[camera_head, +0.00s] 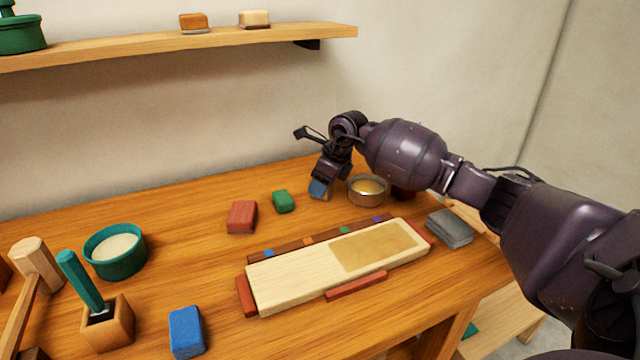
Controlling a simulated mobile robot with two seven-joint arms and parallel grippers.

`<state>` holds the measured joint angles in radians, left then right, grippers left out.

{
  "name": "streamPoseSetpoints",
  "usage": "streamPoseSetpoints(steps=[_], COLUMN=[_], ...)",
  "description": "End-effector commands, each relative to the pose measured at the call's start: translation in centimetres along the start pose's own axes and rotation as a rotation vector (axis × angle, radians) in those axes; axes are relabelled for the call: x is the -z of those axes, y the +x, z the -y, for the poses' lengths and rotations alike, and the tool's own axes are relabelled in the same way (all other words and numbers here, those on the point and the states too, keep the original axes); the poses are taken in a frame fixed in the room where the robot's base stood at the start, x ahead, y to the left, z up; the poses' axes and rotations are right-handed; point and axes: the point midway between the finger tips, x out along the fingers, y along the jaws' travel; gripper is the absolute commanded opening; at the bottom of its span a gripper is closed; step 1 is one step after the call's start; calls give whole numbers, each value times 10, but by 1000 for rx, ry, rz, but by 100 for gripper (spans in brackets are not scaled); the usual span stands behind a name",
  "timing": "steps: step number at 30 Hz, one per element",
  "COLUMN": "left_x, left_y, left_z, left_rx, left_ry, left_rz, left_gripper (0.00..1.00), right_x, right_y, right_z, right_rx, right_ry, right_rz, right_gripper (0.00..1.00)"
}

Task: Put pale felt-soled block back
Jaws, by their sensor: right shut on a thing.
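A pale cream block (254,18) with a darker sole sits on the wall shelf (130,47), to the right of an orange block (193,22) with a grey sole. My right gripper (320,180) points down at the back of the workbench and is shut on a small blue block (319,189). The fingers partly cover this block, and I cannot tell whether it touches the bench. The gripper is just left of a small bowl of yellowish stuff (367,190). My left gripper is not in view.
A pale board (290,284) lies mid-bench between red-brown stops. Red (241,217), green (283,201) and blue (186,332) blocks lie around it. A grey folded cloth (450,228) is at right. A teal bowl (117,259), mallet (35,260) and tool holder (107,326) stand left.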

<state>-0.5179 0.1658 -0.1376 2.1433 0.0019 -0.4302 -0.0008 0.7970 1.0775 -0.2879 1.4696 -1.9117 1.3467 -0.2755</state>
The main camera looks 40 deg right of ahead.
Motion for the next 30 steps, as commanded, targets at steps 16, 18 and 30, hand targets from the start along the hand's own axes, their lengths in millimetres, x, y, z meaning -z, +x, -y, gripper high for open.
streamPoseSetpoints(steps=[16, 18, 30], left_x=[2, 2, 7], left_y=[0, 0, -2], left_z=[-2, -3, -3], left_rx=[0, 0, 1], left_ry=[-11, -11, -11], left_rz=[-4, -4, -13], left_gripper=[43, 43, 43], right_x=[0, 0, -2], right_y=[1, 1, -13], right_z=[0, 0, 1], right_rx=[2, 2, 5], right_ry=[-1, -1, -2], right_rz=[2, 2, 5], right_gripper=[63, 68, 68])
